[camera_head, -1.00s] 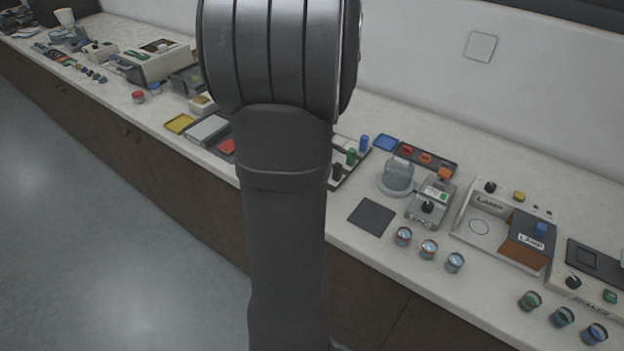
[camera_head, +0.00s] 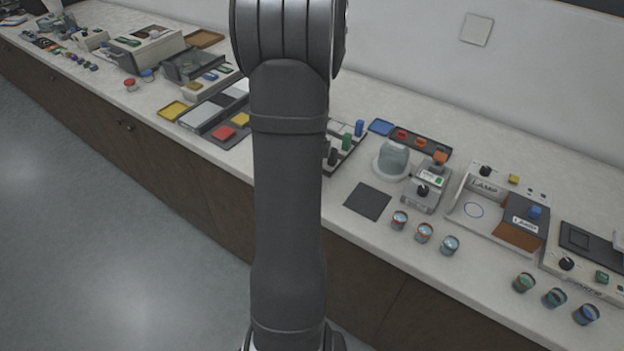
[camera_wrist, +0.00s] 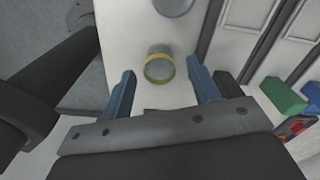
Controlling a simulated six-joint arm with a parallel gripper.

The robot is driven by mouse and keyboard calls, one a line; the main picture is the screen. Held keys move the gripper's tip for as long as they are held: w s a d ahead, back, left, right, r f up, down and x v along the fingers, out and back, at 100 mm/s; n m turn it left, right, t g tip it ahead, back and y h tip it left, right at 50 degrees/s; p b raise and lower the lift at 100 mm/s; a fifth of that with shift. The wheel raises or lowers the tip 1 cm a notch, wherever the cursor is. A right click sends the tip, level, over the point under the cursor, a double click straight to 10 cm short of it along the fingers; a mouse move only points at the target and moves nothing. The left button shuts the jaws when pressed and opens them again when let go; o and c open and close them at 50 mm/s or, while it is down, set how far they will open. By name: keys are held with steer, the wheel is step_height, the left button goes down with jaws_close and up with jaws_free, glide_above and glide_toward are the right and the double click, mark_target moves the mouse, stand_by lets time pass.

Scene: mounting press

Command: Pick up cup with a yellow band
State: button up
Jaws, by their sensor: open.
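The cup with a yellow band (camera_wrist: 160,68) shows in the wrist view, clear-walled with a yellow ring at its near rim. It stands on the pale counter. My gripper (camera_wrist: 161,66) is open, with one blue finger to the left of the cup and one to the right. The cup appears in the gap near the fingertips, with space on both sides; I cannot tell how far its depth lies from them. In the head view my arm hides the gripper and this cup.
A cup with a bluish-purple band (camera_wrist: 173,5) lies just beyond, cut by the wrist view's top edge. Green (camera_wrist: 282,95) and blue (camera_wrist: 226,84) pieces lie right of the fingers. In the head view, several banded cups (camera_head: 424,233) stand along the counter's front edge.

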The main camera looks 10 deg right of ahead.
steer(key=shift+f, duration=1.35)
steer(key=c, duration=1)
steer(key=shift+c, duration=0.3)
steer(key=shift+r, duration=0.15)
